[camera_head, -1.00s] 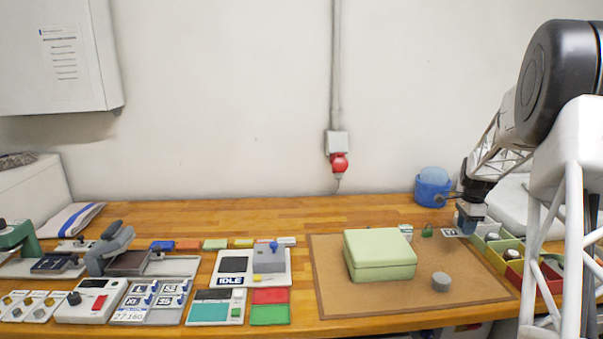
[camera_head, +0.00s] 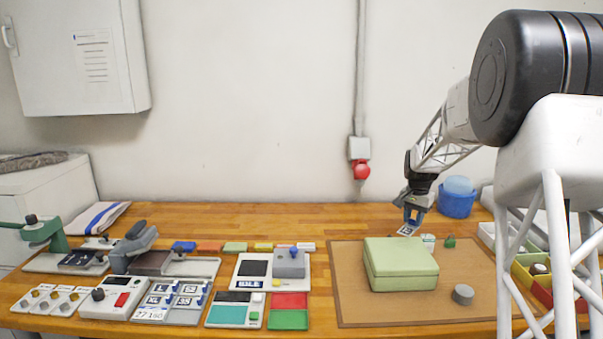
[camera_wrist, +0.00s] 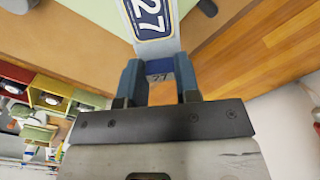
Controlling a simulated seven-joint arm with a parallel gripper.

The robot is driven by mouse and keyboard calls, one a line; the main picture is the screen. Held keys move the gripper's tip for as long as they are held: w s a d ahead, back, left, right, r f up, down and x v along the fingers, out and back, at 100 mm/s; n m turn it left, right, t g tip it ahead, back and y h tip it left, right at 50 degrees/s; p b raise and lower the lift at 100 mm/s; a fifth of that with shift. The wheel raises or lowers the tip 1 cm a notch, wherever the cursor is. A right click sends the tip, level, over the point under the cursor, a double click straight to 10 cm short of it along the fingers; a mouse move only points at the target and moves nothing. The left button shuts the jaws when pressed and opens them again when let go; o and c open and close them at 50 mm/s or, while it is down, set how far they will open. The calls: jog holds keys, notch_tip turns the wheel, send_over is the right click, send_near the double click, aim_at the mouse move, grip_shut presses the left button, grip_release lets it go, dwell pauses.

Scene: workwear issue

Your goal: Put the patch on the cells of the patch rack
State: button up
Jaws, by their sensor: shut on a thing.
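My gripper (camera_head: 411,222) is shut on a white and dark-blue patch (camera_head: 406,231). It holds the patch behind the pale green box, near the back edge of the brown mat. In the wrist view the patch (camera_wrist: 151,18) shows a large 27 and sticks out beyond the blue fingertips (camera_wrist: 160,75). A grey board (camera_head: 181,315) with labels reading L, 52, XL and 35 and small blue clips stands at the front left; it looks like the patch rack. My gripper is far to its right.
The pale green box (camera_head: 400,264) and a grey cylinder (camera_head: 463,294) are on the mat (camera_head: 352,305). A blue tub (camera_head: 457,203) stands behind, coloured bins (camera_head: 527,279) at right. A device marked IDLE (camera_head: 244,270) stands left of the mat. The back of the table is mostly clear.

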jog(key=w+a+r+n, duration=0.1)
jog(key=a+n, duration=0.7)
jog(key=a, duration=0.9)
jog(key=shift+w+a+r, duration=0.3)
jog(key=shift+a+r, duration=0.05)
jog(key=shift+r, duration=0.2)
jog(key=shift+r, duration=0.1)
notch_tip(320, 180, up, 5)
jog(key=s+d, duration=2.3)
jog(key=s, duration=0.1)
jog(key=f, duration=1.4)
jog(key=shift+s+d+f, duration=0.1)
jog(key=shift+d+f, duration=0.1)
jog(key=shift+f, duration=0.25)
